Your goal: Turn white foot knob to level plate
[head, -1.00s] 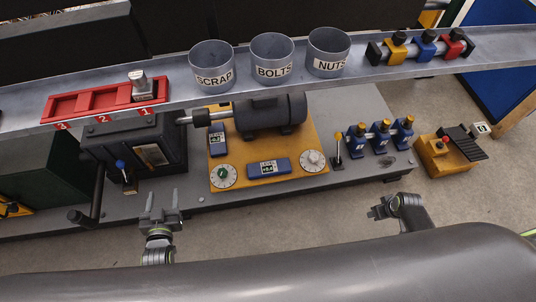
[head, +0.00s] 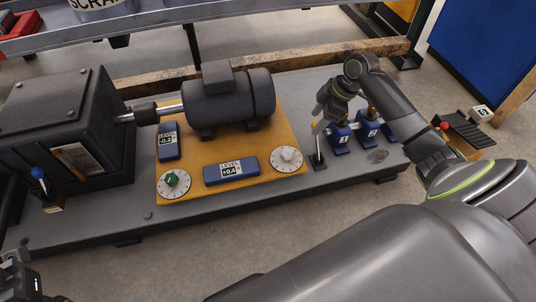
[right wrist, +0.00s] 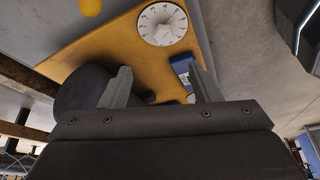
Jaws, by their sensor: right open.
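The white foot knob (head: 287,157) sits on a round white dial at the front right corner of the orange plate (head: 215,178). The dial with the white knob (right wrist: 163,24) also shows at the top of the right wrist view. A green knob (head: 171,180) sits on the front left dial. A blue level (head: 231,171) along the front edge reads +0.4; another blue level (head: 168,141) reads about -0.2. My right gripper (head: 323,118) is open and empty, above and behind the white knob, apart from it. My left gripper (head: 18,278) is partly cut off at the lower left corner.
A dark motor (head: 231,99) stands on the plate, its shaft joined to a black gearbox (head: 60,130). The grey base is clear in front.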

